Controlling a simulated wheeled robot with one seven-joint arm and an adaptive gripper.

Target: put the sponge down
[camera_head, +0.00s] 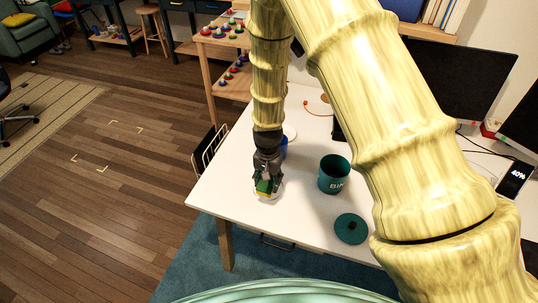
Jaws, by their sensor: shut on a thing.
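My gripper (266,180) points down over the left front part of the white desk (225,187). It is shut on a small sponge (265,187) with green and yellowish parts, partly hidden by the fingers. The sponge is at or just above the desk top; I cannot tell whether it touches.
A teal bin (333,175) stands open to the right of my gripper, with its teal lid (351,228) lying in front of it. A blue item (283,148) is partly hidden behind my gripper. A wire rack (210,150) is at the desk's left edge. A phone (514,180) and monitors (465,80) are at the right.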

